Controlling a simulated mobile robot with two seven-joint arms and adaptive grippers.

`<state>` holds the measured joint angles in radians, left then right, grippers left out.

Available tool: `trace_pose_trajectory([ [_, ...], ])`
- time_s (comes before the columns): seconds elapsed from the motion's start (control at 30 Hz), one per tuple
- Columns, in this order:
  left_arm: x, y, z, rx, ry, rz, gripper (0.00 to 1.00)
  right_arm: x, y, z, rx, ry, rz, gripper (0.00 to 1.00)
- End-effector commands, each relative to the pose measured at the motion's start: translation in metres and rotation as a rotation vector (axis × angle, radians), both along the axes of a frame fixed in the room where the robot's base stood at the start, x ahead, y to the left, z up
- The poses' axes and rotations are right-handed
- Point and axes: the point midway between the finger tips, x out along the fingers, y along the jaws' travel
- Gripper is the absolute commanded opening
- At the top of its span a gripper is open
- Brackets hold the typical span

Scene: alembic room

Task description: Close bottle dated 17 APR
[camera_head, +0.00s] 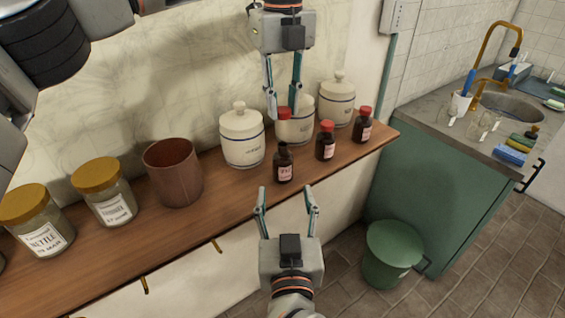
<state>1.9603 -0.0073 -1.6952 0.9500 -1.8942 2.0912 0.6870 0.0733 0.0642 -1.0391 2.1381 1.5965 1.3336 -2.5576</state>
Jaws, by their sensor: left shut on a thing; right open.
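An uncapped dark brown bottle (283,168) stands upright on the wooden shelf; its pale label is too small to read surely. A red cap (284,113) is just above its neck, between the fingers of my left gripper (284,110), which comes down from above and is shut on it. I cannot tell whether the cap touches the neck. My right gripper (287,192) is open and empty, with its fingertips pointing at the bottle from the front, apart from it. Two similar bottles, a middle one (326,142) and a right one (363,126), wear red caps.
White lidded jars, left (242,140), middle (296,128) and right (337,105), stand behind the bottles. A brown cup (173,172) and gold-lidded jars (104,193) stand left on the wooden shelf (235,193). A green bin (391,254) is on the floor.

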Motion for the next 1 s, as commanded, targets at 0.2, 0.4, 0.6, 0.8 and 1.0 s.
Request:
trace_pose_trajectory([
  [0.2, 0.000, 0.000, 0.000, 0.000, 0.000, -0.001, 0.16, 0.004, 0.000, 0.001, 0.000, -0.002, -0.001, 0.54],
  [0.4, 0.000, 0.000, 0.000, 0.000, 0.000, -0.001, 0.16, 0.028, 0.001, 0.002, 0.000, -0.005, -0.001, 0.54],
  [0.6, 0.000, 0.000, 0.000, 0.000, 0.000, -0.002, 0.16, 0.064, 0.003, 0.002, -0.001, -0.004, -0.002, 0.54],
  [0.8, 0.000, 0.000, 0.000, 0.000, 0.000, -0.002, 0.16, 0.096, 0.004, 0.001, -0.001, -0.002, -0.001, 0.54],
  [1.0, 0.000, 0.000, 0.000, 0.000, 0.000, -0.002, 0.16, 0.115, 0.005, 0.001, 0.000, -0.002, -0.002, 0.54],
])
